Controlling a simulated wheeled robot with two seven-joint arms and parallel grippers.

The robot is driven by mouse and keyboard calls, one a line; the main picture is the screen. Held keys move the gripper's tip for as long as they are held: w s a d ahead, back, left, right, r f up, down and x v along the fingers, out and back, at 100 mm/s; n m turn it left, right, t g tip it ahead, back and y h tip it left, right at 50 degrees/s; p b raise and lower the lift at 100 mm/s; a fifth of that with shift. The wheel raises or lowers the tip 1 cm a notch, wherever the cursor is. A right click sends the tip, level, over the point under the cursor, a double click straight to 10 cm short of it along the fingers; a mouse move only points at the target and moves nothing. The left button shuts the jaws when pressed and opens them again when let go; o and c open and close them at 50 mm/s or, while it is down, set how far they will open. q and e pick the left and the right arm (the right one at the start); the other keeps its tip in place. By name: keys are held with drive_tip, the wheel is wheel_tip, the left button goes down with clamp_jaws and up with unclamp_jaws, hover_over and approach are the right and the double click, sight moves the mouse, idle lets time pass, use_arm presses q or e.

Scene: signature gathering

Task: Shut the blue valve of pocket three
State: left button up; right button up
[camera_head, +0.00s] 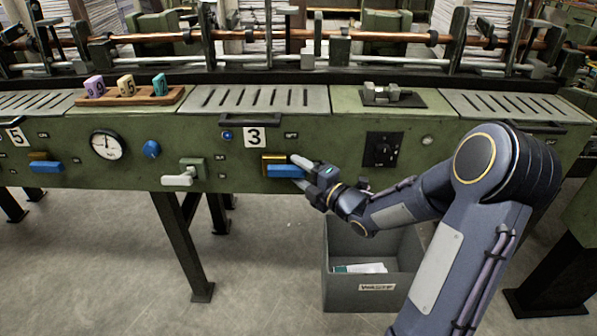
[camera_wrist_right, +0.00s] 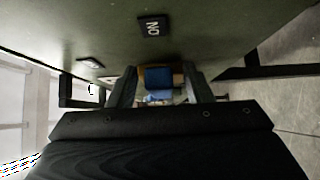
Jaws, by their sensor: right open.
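The blue valve (camera_head: 286,171) of pocket three is a blue bar handle in front of a brass block (camera_head: 273,158). It sits on the green machine front below the "3" plate (camera_head: 255,137), and its bar lies horizontal. My right gripper (camera_head: 302,172) is open at the right end of the bar. In the right wrist view the blue handle (camera_wrist_right: 158,78) shows between the two spread fingers of my right gripper (camera_wrist_right: 161,88). I cannot tell whether either finger touches it. My left gripper is not in view.
A black switch panel (camera_head: 382,149) is to the right. A grey waste bin (camera_head: 340,289) stands below my right arm.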

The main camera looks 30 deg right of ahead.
drive_tip(key=shift+w, duration=0.25)
drive_tip(key=shift+c, duration=0.2)
clamp_jaws()
